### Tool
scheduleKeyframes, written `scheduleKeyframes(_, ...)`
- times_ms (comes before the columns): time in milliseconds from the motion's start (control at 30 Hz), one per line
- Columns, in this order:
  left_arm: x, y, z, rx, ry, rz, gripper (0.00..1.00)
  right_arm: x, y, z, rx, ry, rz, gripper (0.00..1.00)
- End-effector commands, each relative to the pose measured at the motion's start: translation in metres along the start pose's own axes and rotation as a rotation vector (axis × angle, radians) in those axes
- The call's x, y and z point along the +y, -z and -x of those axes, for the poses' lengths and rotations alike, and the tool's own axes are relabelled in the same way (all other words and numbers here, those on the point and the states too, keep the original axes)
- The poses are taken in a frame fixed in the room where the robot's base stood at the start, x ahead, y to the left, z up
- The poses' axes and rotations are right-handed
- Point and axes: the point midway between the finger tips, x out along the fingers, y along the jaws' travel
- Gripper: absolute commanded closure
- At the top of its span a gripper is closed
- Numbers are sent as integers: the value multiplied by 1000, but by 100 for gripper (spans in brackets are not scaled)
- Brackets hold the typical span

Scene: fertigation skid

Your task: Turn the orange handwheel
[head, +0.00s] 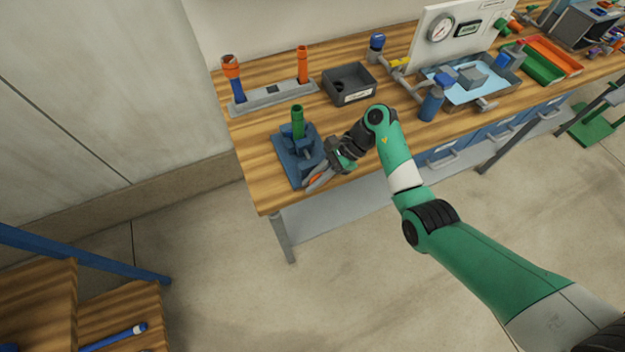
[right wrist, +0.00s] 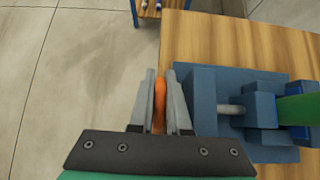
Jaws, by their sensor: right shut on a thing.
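The orange handwheel (right wrist: 159,103) shows edge-on between the two fingers of my right gripper (right wrist: 163,92) in the right wrist view. The fingers are shut on it from both sides and hide much of it. In the head view a small part of the orange handwheel (head: 317,179) shows by the tips of my right gripper (head: 314,181). The wheel is at the front of a blue vise-like fixture (head: 286,158) at the bench's left end. A green upright cylinder (head: 298,122) stands in this fixture. My left gripper is not in view.
Behind the fixture is a grey rack (head: 270,97) with two upright tools. A dark bin (head: 364,82) stands right of it. A blue water tray (head: 508,82) with fittings and a gauge panel (head: 430,52) are further right. Open floor lies before the wooden bench (head: 256,140).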

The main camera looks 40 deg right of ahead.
Motion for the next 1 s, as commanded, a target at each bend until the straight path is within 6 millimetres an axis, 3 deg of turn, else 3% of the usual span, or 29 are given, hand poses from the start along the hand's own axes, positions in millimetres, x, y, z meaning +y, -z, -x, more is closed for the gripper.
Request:
scheduleKeyframes(200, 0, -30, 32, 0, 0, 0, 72, -1, 7, -3, -214, 2, 0, 100)
scheduleKeyframes(400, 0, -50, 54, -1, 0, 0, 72, -1, 2, 3, -381, 1, 2, 100)
scheduleKeyframes(800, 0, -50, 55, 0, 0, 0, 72, 0, -4, 9, -422, 0, 1, 100)
scheduleKeyframes(833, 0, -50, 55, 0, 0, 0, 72, 0, -4, 9, -422, 0, 1, 80)
scheduleKeyframes(867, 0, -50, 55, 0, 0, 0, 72, 0, -4, 9, -421, 0, 1, 74)
scheduleKeyframes(1000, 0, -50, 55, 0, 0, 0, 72, 0, -4, 9, -421, 0, 1, 72)
